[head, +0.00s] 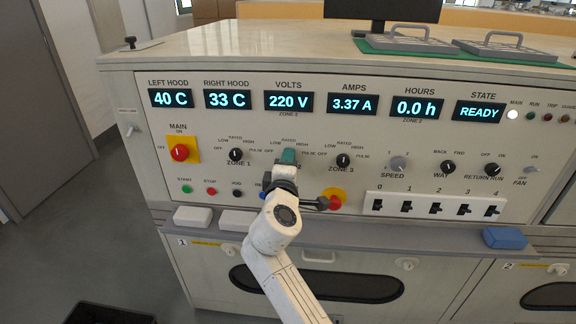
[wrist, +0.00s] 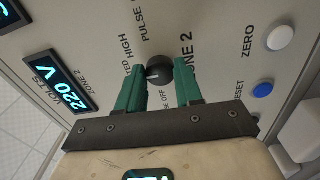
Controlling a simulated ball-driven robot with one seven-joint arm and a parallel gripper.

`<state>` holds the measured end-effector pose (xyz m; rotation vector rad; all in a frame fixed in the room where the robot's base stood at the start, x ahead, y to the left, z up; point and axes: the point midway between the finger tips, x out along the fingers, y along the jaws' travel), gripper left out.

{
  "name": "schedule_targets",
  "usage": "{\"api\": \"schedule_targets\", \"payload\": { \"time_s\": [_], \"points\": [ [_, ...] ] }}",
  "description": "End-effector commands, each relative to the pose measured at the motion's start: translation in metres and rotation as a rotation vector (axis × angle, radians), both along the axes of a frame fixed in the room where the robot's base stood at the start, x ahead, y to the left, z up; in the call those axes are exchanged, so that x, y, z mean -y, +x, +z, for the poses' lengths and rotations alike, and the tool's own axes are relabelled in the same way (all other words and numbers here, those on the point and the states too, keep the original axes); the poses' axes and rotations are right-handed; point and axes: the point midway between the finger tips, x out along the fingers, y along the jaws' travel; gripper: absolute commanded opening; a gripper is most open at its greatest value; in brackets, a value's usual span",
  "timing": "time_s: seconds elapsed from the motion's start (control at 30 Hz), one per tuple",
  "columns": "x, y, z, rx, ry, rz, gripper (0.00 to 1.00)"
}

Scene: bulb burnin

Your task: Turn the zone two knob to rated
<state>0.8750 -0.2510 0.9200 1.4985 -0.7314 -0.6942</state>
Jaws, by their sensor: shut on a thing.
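The zone two knob (wrist: 159,71) is black and round and sits on the panel in the wrist view, between the two green fingertips. A pale mark shows on its left part; I cannot tell exactly which label it points to. My gripper (wrist: 158,66) is shut on the knob, one finger on each side. In the head view my gripper (head: 288,157) covers the knob and most of its labels. The label RATED is partly hidden by the left finger in the wrist view.
The zone one knob (head: 236,155) and zone three knob (head: 343,160) stand on either side. A red button on yellow (head: 335,202) lies just right of my wrist. The volts display (head: 289,101) reads 220 V; the state display (head: 479,112) reads READY. A shelf edge (head: 400,229) runs below.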

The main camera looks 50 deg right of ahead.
Motion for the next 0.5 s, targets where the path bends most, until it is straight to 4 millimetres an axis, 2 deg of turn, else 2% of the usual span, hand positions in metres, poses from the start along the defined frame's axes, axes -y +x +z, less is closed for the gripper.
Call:
{"api": "schedule_targets", "payload": {
  "time_s": [0.27, 0.3, 0.5],
  "points": [
    [0.0006, -0.0007, -0.0019, -0.004, 0.002, -0.003, 0.05],
    [0.0006, -0.0007, -0.0019, -0.004, 0.002, -0.003, 0.38],
    [0.0005, -0.0004, -0.0012, -0.003, 0.000, -0.002, 0.57]
  ]
}}
